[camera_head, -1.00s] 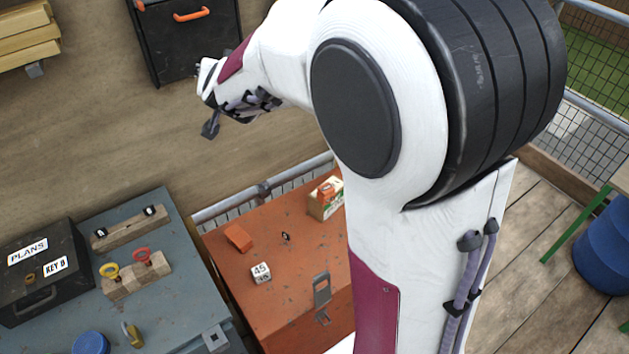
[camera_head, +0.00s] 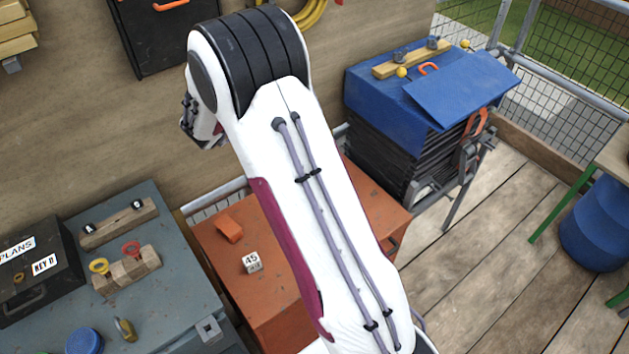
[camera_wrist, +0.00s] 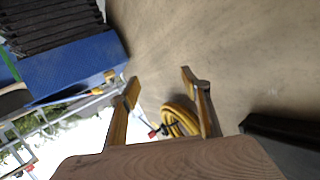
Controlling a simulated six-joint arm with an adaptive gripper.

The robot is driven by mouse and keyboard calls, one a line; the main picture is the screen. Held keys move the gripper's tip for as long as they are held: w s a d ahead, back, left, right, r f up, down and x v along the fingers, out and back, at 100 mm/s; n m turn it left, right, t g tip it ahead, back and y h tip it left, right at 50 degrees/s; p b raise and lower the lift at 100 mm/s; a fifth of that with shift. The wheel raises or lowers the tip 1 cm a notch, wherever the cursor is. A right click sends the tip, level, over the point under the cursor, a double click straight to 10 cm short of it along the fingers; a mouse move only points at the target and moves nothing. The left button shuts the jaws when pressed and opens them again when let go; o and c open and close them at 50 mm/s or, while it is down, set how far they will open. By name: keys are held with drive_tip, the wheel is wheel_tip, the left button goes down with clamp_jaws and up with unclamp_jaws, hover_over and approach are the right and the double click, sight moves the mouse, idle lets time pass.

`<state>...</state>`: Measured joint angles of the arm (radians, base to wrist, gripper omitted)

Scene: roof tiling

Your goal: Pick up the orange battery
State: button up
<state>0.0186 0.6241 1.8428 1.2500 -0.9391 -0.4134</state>
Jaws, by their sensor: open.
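A small orange block (camera_head: 230,229), perhaps the orange battery, lies on the orange chest top (camera_head: 212,250) in the head view. A white cube marked 45 (camera_head: 252,262) sits near it. My gripper (camera_wrist: 162,84) shows in the wrist view with its two fingers apart and nothing between them. The wrist view does not show the orange block. My arm also hides the right-middle part of the chest top.
A blue case (camera_head: 440,95) with an orange handle stands on a black stack at right; its blue side shows in the wrist view (camera_wrist: 75,70). A grey bench (camera_head: 160,285) with a black box (camera_head: 38,270) is at left.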

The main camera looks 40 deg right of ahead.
drive_tip(key=s+f+m+g+h, duration=0.1)
drive_tip(key=s+f, duration=0.3)
drive_tip(key=f, duration=0.4)
drive_tip(key=s+a+f+m+g+h, duration=0.1)
drive_tip(key=s+f+g+h, duration=0.2)
drive_tip(key=f, duration=0.6)
drive_tip(key=s+f+m+g+h, duration=0.2)
drive_tip(key=s+f+g, duration=0.2)
drive_tip(key=f, duration=0.5)
drive_tip(key=shift+s+a+f, duration=0.15)
drive_tip(key=shift+s+a, duration=0.05)
drive_tip(key=shift+s, duration=0.55)
drive_tip(key=shift+d, duration=0.1)
drive_tip(key=shift+d, duration=1.2)
drive_tip(key=shift+s+d, duration=0.15)
drive_tip(key=shift+d, duration=2.45)
clamp_jaws()
